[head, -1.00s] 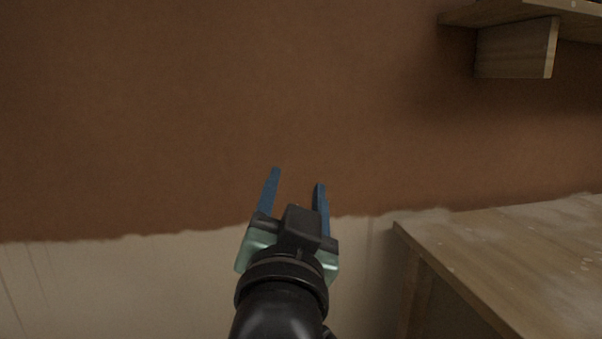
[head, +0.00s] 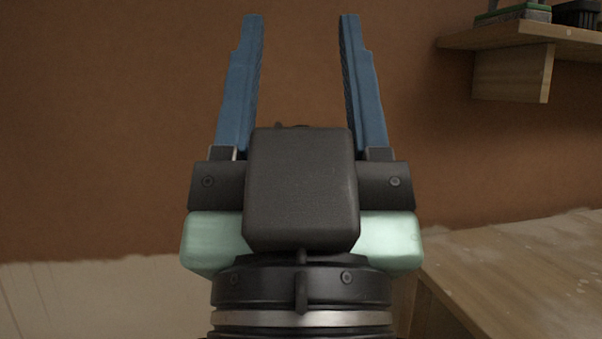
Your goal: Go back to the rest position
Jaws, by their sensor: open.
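The dark gripper body and pale green housing hide part of the wall's lower edge and the near left part of the bench.
The brown plastered wall (head: 120,120) ends in a ragged edge above a pale lower wall (head: 90,295). A wooden bench (head: 520,265) with whitish dust is at the lower right. A wooden shelf (head: 530,35) at the upper right holds a green-and-grey object (head: 513,14) and a dark item (head: 577,13).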

